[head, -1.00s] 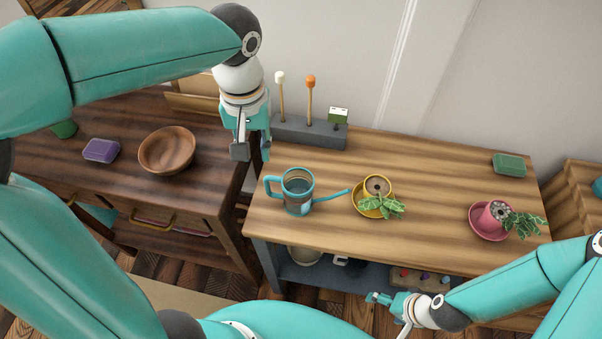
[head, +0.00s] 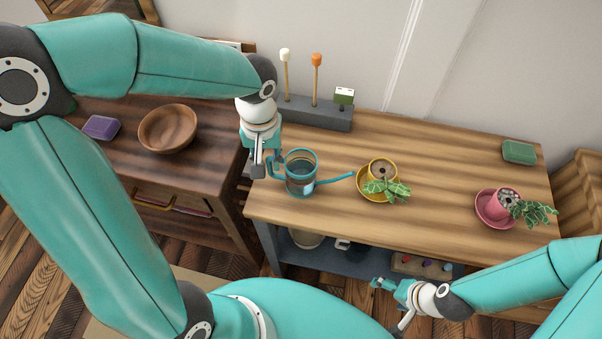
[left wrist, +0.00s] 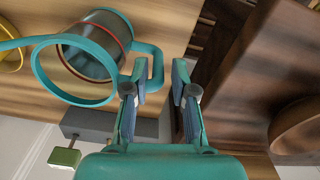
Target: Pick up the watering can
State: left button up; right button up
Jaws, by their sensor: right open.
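The teal watering can (head: 301,178) stands upright at the left end of the light wooden bench. Its spout points right and its handle faces left, towards my left gripper (head: 265,172). In the left wrist view the can (left wrist: 88,55) is at upper left. There my left gripper (left wrist: 157,78) is open, with a clear gap between its fingers. The handle's outer bar appears between the fingertips, nearer the left-hand finger; I cannot tell whether they touch. My right gripper (head: 382,284) is open and empty, low in front of the bench, away from the can.
A yellow potted plant (head: 377,192) stands just beyond the spout tip, and a pink one (head: 497,207) stands further right. A grey holder (head: 318,113) with tools is behind the can. A wooden bowl (head: 168,128) sits on the dark cabinet (head: 205,165) at left.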

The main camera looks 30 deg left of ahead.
aim_at(271, 176)
pick_arm(q)
notch_tip(271, 176, down, 5)
jog(key=shift+w+r, duration=0.15)
jog(key=shift+r, duration=0.05)
grip_shut()
